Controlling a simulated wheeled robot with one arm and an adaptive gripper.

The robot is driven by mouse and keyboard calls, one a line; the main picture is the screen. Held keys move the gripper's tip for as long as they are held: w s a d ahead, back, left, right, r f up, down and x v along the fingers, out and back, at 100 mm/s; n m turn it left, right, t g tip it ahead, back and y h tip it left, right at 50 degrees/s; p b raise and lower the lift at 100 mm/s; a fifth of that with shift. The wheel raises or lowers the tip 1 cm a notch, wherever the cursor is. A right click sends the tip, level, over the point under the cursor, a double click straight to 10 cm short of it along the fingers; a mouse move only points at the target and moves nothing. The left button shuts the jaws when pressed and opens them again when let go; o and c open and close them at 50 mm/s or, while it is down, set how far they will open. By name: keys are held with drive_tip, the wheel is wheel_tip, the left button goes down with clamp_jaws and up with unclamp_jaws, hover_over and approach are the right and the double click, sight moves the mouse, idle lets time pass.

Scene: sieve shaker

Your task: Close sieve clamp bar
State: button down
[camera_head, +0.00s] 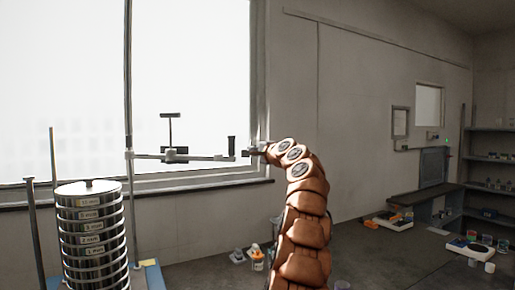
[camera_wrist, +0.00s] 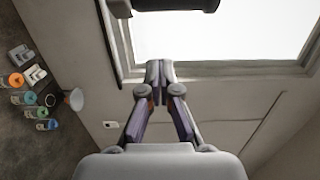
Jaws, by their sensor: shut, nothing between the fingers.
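The sieve clamp bar (camera_head: 200,157) is a thin grey bar, level in the head view. It reaches right from a tall post (camera_head: 129,110), above and beyond the sieve stack (camera_head: 92,240), not across its lid. A black T-shaped screw (camera_head: 170,128) stands at its middle and a black upright handle (camera_head: 231,147) at its free end. My gripper (camera_head: 246,153) is just right of that handle, with its fingers shut and empty. In the wrist view the shut fingertips (camera_wrist: 160,70) point toward the window wall. A dark cylinder, apparently the handle (camera_wrist: 175,4), crosses the top edge, apart from the fingertips.
A shorter post (camera_head: 33,225) and a thin rod (camera_head: 54,160) stand left of the stack. The window sill (camera_head: 200,184) lies behind the bar. Several small bottles (camera_wrist: 30,98) are on the floor.

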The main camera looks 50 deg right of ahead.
drive_tip(key=w+a, duration=0.3)
drive_tip(key=shift+w, duration=0.25)
idle(1.1)
